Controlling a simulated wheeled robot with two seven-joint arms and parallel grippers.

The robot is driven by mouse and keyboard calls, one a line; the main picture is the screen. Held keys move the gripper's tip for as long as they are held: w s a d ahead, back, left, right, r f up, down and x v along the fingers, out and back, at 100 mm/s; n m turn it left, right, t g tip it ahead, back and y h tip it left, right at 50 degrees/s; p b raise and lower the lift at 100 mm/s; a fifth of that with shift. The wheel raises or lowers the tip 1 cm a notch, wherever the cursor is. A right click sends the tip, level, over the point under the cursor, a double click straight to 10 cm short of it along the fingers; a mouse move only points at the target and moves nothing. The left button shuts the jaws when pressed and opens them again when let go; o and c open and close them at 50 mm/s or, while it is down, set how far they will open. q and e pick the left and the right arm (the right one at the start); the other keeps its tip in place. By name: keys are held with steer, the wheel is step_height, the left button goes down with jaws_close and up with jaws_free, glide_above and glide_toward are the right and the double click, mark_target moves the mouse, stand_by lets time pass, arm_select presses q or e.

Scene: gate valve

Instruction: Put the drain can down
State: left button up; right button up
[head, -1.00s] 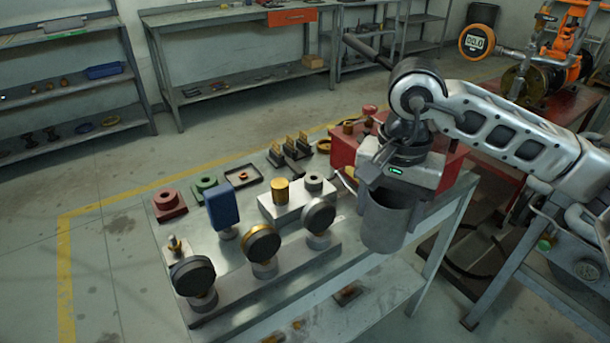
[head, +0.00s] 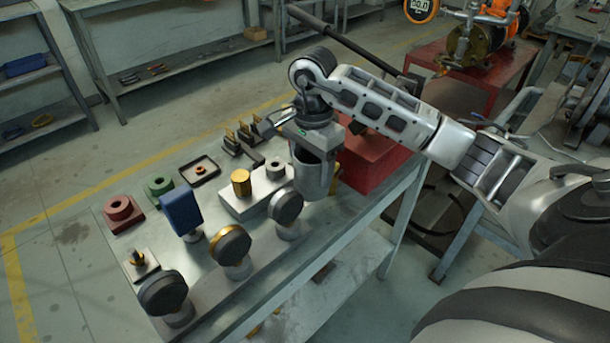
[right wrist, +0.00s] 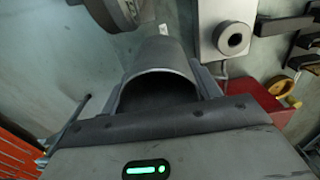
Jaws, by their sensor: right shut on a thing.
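The drain can (head: 311,178) is a grey, open-topped metal cylinder, roughly upright at the right part of the metal workbench (head: 270,262). My right gripper (head: 314,155) is shut on the can, with a finger on either side near its rim. In the right wrist view the can (right wrist: 161,70) sits between the fingers, its dark open mouth facing the camera. The can's bottom is close to the bench top; I cannot tell whether it touches. My left gripper is not in view.
Several round black-faced gauges (head: 230,246) stand along the front edge, one close left of the can. A grey block (head: 262,192) with a brass cylinder is also to its left. A red box (head: 372,160) stands just right. Free bench surface around the can is narrow.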

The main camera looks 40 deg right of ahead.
mark_target(305, 180)
steer(key=shift+w+a+f, duration=0.1)
steer(key=shift+w+f, duration=0.45)
steer(key=shift+f, duration=0.1)
steer(key=shift+w+f+p, duration=0.15)
steer(key=shift+f+p, duration=0.05)
steer(key=shift+f, duration=0.7)
steer(key=shift+w+f+p, duration=0.1)
steer(key=shift+f+p, duration=0.05)
steer(key=shift+f, duration=0.75)
steer(key=shift+f, duration=0.15)
steer(key=o, duration=1)
steer(key=shift+o, duration=0.2)
